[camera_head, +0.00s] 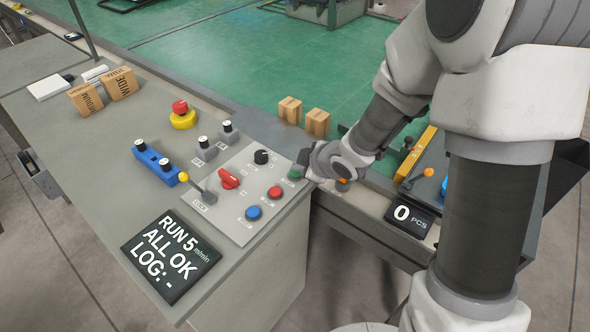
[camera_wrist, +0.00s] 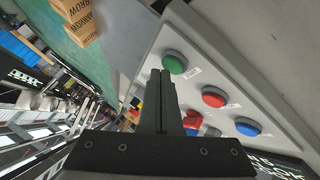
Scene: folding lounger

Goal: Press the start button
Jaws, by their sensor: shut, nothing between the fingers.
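The control panel (camera_head: 238,187) on the grey desk carries a green button (camera_head: 295,174), a red button (camera_head: 274,192) and a blue button (camera_head: 253,213). In the wrist view the green button (camera_wrist: 174,62) is just beyond and right of my fingertips. My gripper (camera_wrist: 161,74) is shut and empty. In the head view my gripper (camera_head: 303,166) is at the panel's right edge, beside the green button. I cannot tell whether it touches it.
A red rotary switch (camera_head: 229,179), a black knob (camera_head: 261,157) and a lever (camera_head: 207,195) stand on the panel. A red mushroom button (camera_head: 180,107) and a display (camera_head: 171,255) reading RUN 5, ALL OK are on the desk. Small boxes (camera_head: 317,122) sit behind my arm.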

